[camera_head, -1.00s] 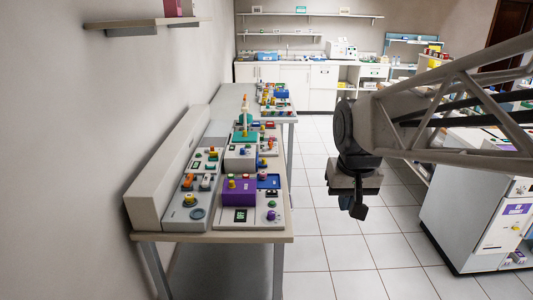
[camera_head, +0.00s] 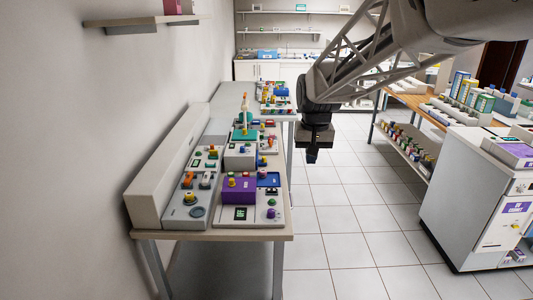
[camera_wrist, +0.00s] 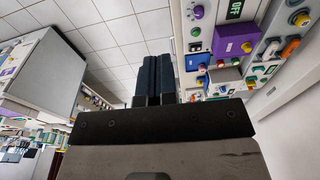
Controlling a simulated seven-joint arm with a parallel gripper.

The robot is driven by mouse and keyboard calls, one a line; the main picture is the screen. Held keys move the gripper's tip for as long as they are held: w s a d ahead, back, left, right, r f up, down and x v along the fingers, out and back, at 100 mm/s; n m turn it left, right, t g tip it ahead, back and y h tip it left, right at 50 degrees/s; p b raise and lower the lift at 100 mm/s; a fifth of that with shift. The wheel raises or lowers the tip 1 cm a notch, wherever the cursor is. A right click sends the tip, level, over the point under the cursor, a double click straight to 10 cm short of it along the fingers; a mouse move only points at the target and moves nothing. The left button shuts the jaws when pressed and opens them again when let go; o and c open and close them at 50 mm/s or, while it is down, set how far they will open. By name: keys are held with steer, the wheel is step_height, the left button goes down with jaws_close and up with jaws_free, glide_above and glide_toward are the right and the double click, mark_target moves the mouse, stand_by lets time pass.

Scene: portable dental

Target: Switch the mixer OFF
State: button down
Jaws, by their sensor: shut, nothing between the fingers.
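Several small devices with coloured knobs and buttons stand on the long table (camera_head: 262,235) along the left wall. I cannot tell for sure which one is the mixer. The nearest device has a purple box (camera_head: 239,190) and a dark display (camera_head: 241,213) in front of it. In the wrist view the purple box (camera_wrist: 237,42) is at the upper right, and the display (camera_wrist: 236,9) above it reads OFF. My gripper (camera_head: 311,157) hangs pointing down over the floor, right of the table and apart from it. Its dark fingers (camera_wrist: 154,75) are together and empty.
The tiled floor (camera_head: 335,220) right of the table is clear. A white cabinet (camera_head: 460,205) stands at the right. A wooden-topped bench (camera_head: 415,102) with boxes is behind it. A wall shelf (camera_head: 130,21) is at the upper left.

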steer(key=w+a+f, duration=0.2)
steer(key=w+f, duration=0.1)
steer(key=w, duration=0.4)
steer(key=w+a+f, duration=0.2)
steer(key=w+a, duration=0.1)
steer(key=w, duration=0.4)
steer(key=g, duration=0.1)
glide_above(269, 190)
step_height(269, 190, down, 10)
steer(key=shift+w+a+f, duration=0.1)
steer(key=shift+f, duration=0.15)
step_height(269, 190, down, 14)
steer(key=shift+r, duration=0.2)
steer(key=shift+a+f, duration=0.1)
stand_by(0.4)
steer(key=shift+f, duration=0.1)
stand_by(0.4)
